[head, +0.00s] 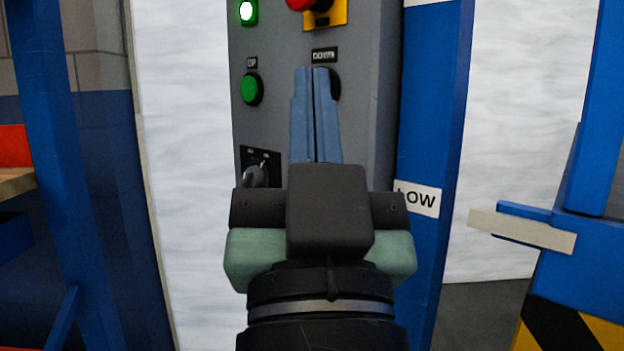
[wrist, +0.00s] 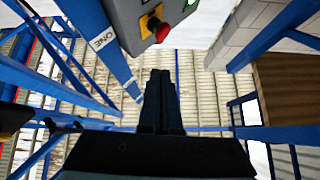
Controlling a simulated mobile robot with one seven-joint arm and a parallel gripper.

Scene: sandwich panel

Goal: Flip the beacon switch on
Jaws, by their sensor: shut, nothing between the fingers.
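A grey control panel (head: 275,130) stands in front of me in the head view. Low on its left is a switch (head: 254,174) with a grey lever on a black plate; its marks are too small to read, so I cannot tell for sure that it is the beacon switch. My gripper (head: 312,70) is shut and empty, its fingers pointing up in the picture in front of the panel. It covers part of the black DOWN button (head: 334,85) and the panel's lower middle. In the wrist view the shut fingers (wrist: 160,73) show below the panel's edge.
A green UP button (head: 251,89), a lit green lamp (head: 247,11) and a red stop button (head: 299,3) on yellow are above the switch. A blue post (head: 430,110) labelled LOW stands right of the panel. A blue frame (head: 590,240) is farther right.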

